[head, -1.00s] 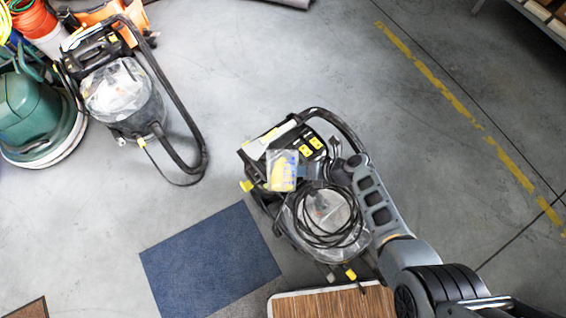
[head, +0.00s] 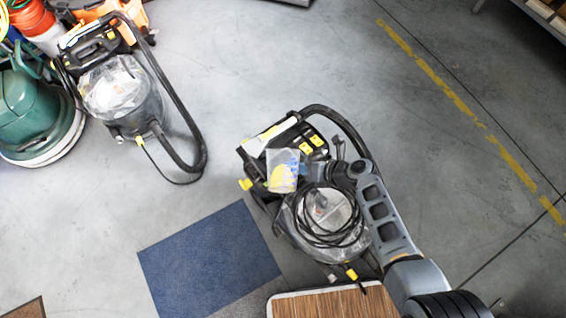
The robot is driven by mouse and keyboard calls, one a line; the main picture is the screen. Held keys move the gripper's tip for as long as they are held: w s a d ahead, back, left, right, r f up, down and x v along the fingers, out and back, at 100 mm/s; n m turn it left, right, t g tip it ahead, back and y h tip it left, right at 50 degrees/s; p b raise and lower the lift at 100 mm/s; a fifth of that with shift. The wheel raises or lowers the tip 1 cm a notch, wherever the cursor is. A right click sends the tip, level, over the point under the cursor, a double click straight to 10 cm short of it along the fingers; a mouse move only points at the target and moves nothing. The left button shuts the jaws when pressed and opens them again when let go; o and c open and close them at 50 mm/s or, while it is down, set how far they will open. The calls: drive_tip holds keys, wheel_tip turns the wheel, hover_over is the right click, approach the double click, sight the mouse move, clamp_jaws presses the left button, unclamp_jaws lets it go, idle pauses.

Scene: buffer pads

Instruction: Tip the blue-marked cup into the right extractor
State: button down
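The right extractor (head: 262,152) stands in the middle of the head view, a black machine with yellow parts, a clear tank lid and a coiled black cable. Another extractor (head: 122,92) stands at the upper left with a looped black hose. My arm reaches in from the lower right. My gripper (head: 338,170) is small and dark against the right extractor, above its top.
A blue mat (head: 208,262) lies left of a wood-topped surface (head: 330,303) at the bottom. A green floor machine (head: 32,115) and orange gear crowd the upper left. A shelf edge shows at upper right. Open concrete floor with a yellow line (head: 450,85) lies on the right.

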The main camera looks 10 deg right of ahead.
drive_tip(key=t+b, duration=0.1)
drive_tip(key=b, duration=0.2)
drive_tip(key=w+n+t+b, duration=0.1)
drive_tip(key=b, duration=0.3)
drive_tip(key=shift+w+d+f+t, duration=0.1)
drive_tip(key=shift+f+t, duration=0.2)
drive_tip(key=r+n+t+b, duration=0.1)
drive_tip(key=b, duration=0.3)
drive_tip(key=shift+w+b, duration=0.1)
drive_tip(key=shift+b, duration=0.2)
drive_tip(key=t+b, duration=0.1)
drive_tip(key=b, duration=0.2)
drive_tip(key=s+n+t+b, duration=0.1)
drive_tip(key=b, duration=0.3)
drive_tip(key=shift+s+f+n+t, duration=0.1)
drive_tip(key=shift+f+n+t, duration=0.2)
drive_tip(key=shift+t, duration=0.1)
drive_tip(key=shift+y+b, duration=0.3)
drive_tip(key=shift+b, duration=0.2)
drive_tip(key=n+t+b, duration=0.1)
drive_tip(key=b, duration=0.4)
drive_tip(key=s+t+b, duration=0.1)
drive_tip(key=b, duration=0.4)
drive_tip(key=shift+s+a+f+n+y, duration=0.15)
drive_tip(key=shift+a+n+y, duration=0.1)
drive_tip(key=shift+n+y, duration=0.15)
drive_tip(key=t+b, duration=0.1)
drive_tip(key=b, duration=0.1)
drive_tip(key=shift+s+n+b, duration=0.15)
drive_tip(key=shift+n+b, duration=0.15)
